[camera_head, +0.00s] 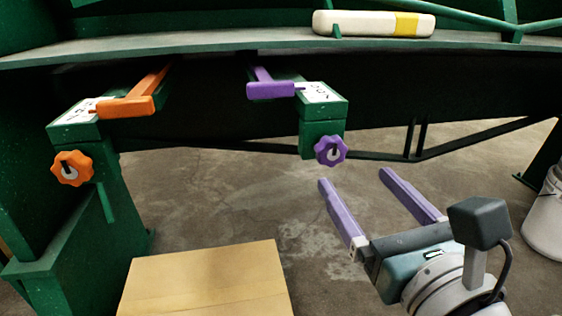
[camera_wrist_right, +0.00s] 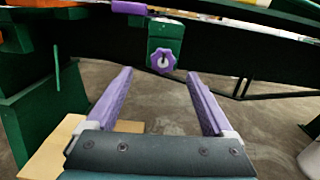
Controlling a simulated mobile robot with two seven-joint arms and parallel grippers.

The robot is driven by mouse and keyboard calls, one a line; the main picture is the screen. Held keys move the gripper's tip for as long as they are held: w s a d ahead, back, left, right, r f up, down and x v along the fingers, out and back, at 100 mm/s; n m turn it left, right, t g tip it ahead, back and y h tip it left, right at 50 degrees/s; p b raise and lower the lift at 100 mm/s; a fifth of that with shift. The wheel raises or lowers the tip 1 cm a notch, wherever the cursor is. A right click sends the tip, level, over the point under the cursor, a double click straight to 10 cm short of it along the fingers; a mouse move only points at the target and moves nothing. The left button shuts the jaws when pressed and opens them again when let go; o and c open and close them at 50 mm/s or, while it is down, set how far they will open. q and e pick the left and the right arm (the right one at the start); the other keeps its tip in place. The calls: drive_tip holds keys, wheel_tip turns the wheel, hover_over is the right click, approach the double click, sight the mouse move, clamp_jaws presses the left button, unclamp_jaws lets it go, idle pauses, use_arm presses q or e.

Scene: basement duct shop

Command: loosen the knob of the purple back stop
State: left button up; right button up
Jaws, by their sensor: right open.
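The purple back stop (camera_head: 270,89) is a purple bar on a green block with a white label. Its purple lobed knob (camera_head: 331,151) sits on the block's lower front. The knob also shows in the right wrist view (camera_wrist_right: 163,62), ahead of the gap between my fingers. My right gripper (camera_head: 353,178) is open and empty, with two purple fingers pointing toward the machine. It is below and to the right of the knob and apart from it in the head view. My left gripper is not in view.
An orange back stop (camera_head: 125,106) with an orange knob (camera_head: 71,168) is at the left. A cardboard box (camera_head: 205,280) is on the floor below. A white and yellow object (camera_head: 374,23) lies on the green ledge. A white bucket (camera_head: 546,215) stands at the right.

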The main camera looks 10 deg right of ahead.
sight(334, 151)
drive_tip(key=shift+m, duration=0.3)
drive_tip(key=w, duration=0.3)
drive_tip(key=w+b, duration=0.1)
drive_tip(key=w, duration=0.6)
drive_tip(key=shift+d+f, duration=0.1)
drive_tip(key=shift+f, duration=0.3)
drive_tip(key=c, duration=1.3)
